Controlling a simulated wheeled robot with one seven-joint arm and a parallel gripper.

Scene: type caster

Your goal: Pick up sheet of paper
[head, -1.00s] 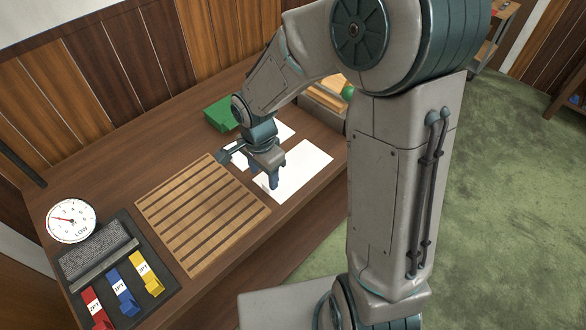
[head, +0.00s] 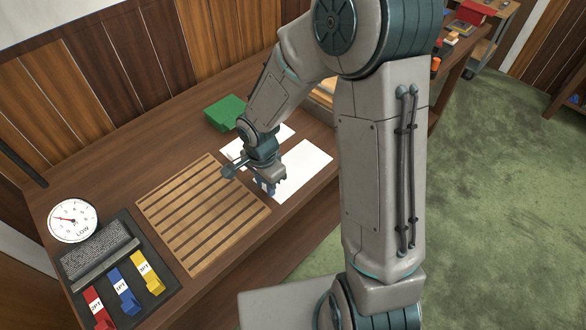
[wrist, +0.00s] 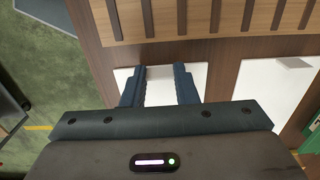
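Two white sheets of paper lie flat on the brown desk. The front sheet (head: 308,165) lies right of my gripper in the head view, and the back sheet (head: 284,132) is partly hidden behind my wrist. My gripper (head: 265,187) is low at the front sheet's left end, near the slatted board. In the wrist view my gripper (wrist: 159,86) is open, its two fingers apart over the front sheet (wrist: 160,92). A small pale strip (wrist: 160,72) at the sheet's edge shows between the fingertips. I cannot tell whether they touch it. The back sheet (wrist: 270,95) lies to the right.
The slatted wooden board (head: 203,215) lies left of the sheets. A green box (head: 225,112) stands behind them. A dial gauge (head: 72,220) and a dark tray (head: 160,297) with red, blue and yellow blocks are at the left. Green floor is open at right.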

